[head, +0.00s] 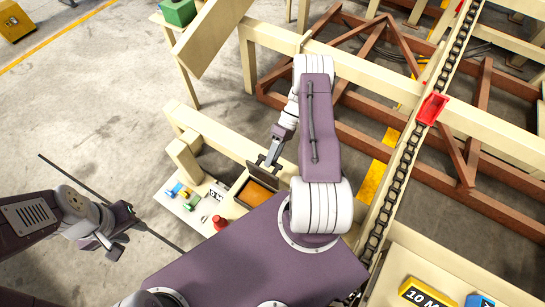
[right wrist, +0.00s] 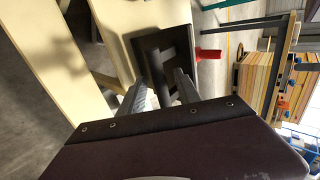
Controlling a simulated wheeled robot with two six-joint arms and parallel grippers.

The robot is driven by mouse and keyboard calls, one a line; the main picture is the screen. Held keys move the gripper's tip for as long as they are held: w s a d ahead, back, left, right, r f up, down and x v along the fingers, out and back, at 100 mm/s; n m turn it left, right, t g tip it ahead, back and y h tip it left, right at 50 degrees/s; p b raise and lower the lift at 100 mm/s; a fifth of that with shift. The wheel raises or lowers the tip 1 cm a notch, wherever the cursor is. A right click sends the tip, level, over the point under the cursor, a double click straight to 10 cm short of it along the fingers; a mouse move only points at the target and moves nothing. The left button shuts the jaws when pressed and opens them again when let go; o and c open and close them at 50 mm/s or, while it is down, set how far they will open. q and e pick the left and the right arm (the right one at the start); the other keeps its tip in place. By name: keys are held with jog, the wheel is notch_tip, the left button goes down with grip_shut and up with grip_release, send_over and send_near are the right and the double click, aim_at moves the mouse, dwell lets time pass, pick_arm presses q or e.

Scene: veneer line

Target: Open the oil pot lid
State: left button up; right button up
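The oil pot (head: 239,188) is a box on the low bench, showing an orange-brown surface inside in the head view. Its dark lid (head: 265,177) stands tilted up at the pot's far right edge. The lid (right wrist: 149,42) is a dark square plate with a grey bar handle (right wrist: 168,54) in the right wrist view. My right gripper (head: 268,158) is at the lid. Its fingers (right wrist: 165,82) are apart, on either side of the handle; contact cannot be told. My left gripper (head: 121,232) is away to the left over the floor, apparently open and empty.
A red item (head: 220,222) stands close beside the pot. Small coloured things (head: 190,201) lie on the bench to its left. A cream beam (head: 225,137) runs behind the pot. A chain conveyor (head: 398,180) with a red carrier (head: 432,108) is on the right.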

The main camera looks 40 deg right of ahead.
jog(key=v, duration=0.9)
jog(key=shift+b, duration=0.4)
